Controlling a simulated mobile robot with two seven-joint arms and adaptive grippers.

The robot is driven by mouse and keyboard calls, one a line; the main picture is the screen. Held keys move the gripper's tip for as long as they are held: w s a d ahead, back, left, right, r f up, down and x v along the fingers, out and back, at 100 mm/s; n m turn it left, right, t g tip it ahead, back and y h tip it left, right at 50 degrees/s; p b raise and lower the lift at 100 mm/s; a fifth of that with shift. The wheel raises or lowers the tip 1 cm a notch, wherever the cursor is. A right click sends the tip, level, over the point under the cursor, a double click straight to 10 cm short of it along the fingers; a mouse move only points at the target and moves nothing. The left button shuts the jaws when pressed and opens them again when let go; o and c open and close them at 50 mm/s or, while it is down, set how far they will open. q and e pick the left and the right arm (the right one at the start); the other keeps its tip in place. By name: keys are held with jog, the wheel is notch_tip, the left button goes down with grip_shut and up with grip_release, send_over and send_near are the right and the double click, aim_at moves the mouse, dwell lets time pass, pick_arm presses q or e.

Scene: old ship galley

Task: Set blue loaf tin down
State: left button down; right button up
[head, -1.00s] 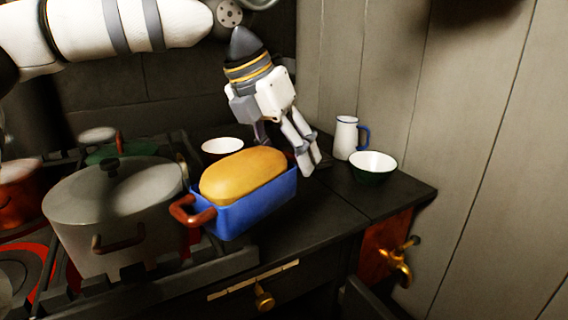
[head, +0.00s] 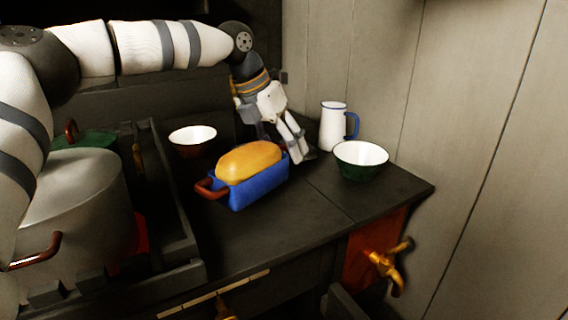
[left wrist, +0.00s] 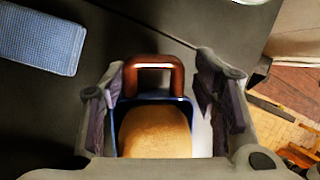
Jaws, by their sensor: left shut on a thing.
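The blue loaf tin (head: 258,188) holds a golden-brown loaf (head: 248,162) and has a red-brown handle (head: 211,188) at its left end. It is over the dark counter (head: 270,235), right of the stove, and looks about level. I cannot tell whether its base touches the counter. My left gripper (head: 297,155) is at the tin's right end, shut on it. In the left wrist view the tin (left wrist: 116,125) lies between the two fingers (left wrist: 165,105), with a handle beyond the loaf. My right gripper is not in view.
A red-brown bowl (head: 193,138) stands behind the tin. A white jug with a blue handle (head: 334,128) and a green bowl (head: 361,163) stand to the right. A large pot (head: 80,215) is on the stove at left. A blue checked cloth (left wrist: 42,38) shows in the wrist view. The front counter is clear.

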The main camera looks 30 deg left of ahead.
aim_at(261, 138)
pick_arm(q)
jog(key=f, duration=0.3)
jog(key=shift+w+a+f, duration=0.15)
jog(key=shift+w+f, duration=0.2)
jog(key=shift+r, duration=0.1)
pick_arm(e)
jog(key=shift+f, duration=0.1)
pick_arm(q)
jog(key=c, duration=0.6)
grip_release()
jog(key=shift+f, duration=0.2)
jog(key=p+v, duration=0.1)
jog(key=v, duration=1.1)
jog(key=shift+r, duration=0.25)
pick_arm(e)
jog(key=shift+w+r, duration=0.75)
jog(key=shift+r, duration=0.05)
pick_arm(q)
jog(key=shift+f, duration=0.1)
